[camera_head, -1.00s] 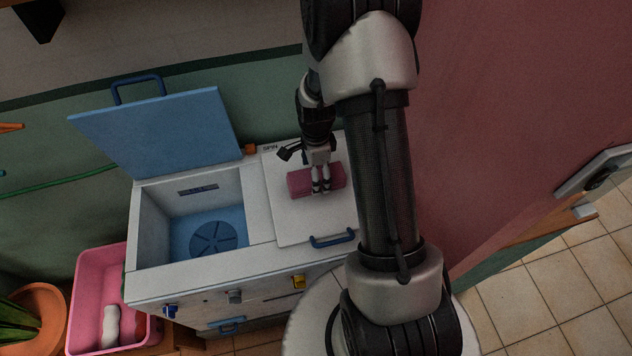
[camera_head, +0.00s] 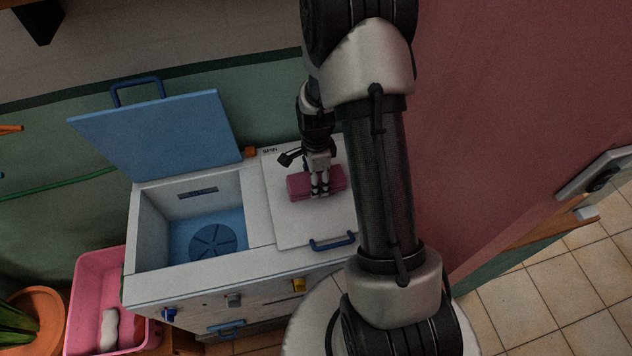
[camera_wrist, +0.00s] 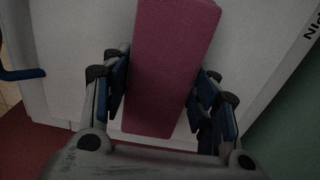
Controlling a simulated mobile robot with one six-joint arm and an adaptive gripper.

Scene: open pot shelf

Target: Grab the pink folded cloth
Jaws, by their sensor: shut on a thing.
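The pink folded cloth (camera_head: 299,187) lies on the closed white spin lid (camera_head: 285,224) of the washing machine. It is a flat, oblong block. In the wrist view the cloth (camera_wrist: 172,62) runs between the two blue-padded fingers. My gripper (camera_head: 320,192) is over the middle of the cloth, pointing down, with its fingers at the long sides. In the wrist view my gripper (camera_wrist: 160,95) is shut on the cloth. The cloth appears to be still at the lid's surface; I cannot tell of any lift.
The blue lid (camera_head: 158,133) of the wash tub stands open at the left, over the open tub (camera_head: 205,232). A blue handle (camera_head: 332,241) is at the spin lid's front edge. A pink basin (camera_head: 90,283) holding a whitish object (camera_head: 109,328) stands lower left. A red wall is at the right.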

